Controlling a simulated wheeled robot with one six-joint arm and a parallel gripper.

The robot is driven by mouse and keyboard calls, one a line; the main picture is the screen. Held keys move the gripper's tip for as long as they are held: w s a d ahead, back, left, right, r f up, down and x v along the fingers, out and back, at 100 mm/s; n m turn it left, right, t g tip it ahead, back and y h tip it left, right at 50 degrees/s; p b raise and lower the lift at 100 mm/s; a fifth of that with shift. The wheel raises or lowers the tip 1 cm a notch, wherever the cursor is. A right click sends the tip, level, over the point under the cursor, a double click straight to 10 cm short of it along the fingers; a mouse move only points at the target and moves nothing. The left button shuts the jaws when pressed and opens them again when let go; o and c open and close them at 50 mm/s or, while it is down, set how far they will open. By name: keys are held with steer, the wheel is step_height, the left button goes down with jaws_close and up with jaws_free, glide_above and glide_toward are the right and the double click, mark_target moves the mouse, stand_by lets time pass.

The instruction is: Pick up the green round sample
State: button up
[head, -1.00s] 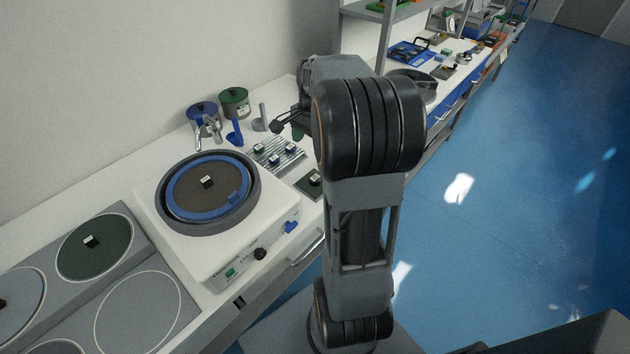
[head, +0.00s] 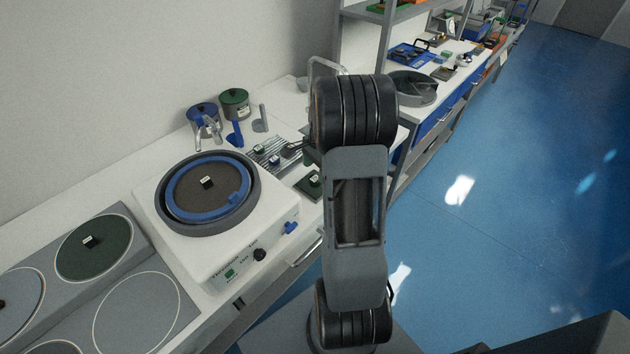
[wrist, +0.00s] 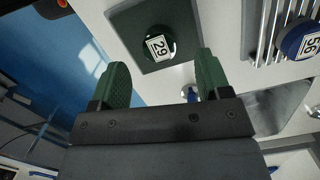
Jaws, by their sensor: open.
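A green round sample (wrist: 155,44) with a white label reading 29 sits on a dark square pad (wrist: 133,18) in the wrist view. In the head view it shows as a small dark piece (head: 315,180) on the pad at the bench's front edge, right of the white machine. My gripper (wrist: 163,72) is open and empty. In the wrist view its two green fingers point toward the sample, one on each side of its line, with the sample beyond the tips. The arm hides most of the gripper in the head view.
A ribbed rack (head: 268,152) beside the pad holds a green sample (head: 258,149) and a blue sample (wrist: 298,40). The white polishing machine (head: 262,235) stands left of the pad. Blue (head: 203,113) and green (head: 235,103) canisters stand near the wall.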

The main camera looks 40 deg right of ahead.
mark_target(315, 178)
steer(key=shift+a+f, duration=0.15)
steer(key=shift+f, duration=0.8)
steer(key=shift+a+f, duration=0.1)
steer(key=shift+f, duration=0.85)
jaws_close()
steer(key=shift+r, duration=0.15)
steer(key=shift+r, duration=0.6)
steer(key=s+a+r, duration=0.3)
steer(key=s+r, duration=0.8)
steer(key=s, duration=0.2)
steer(key=shift+s+r+b, duration=0.3)
steer(key=shift+s, duration=0.1)
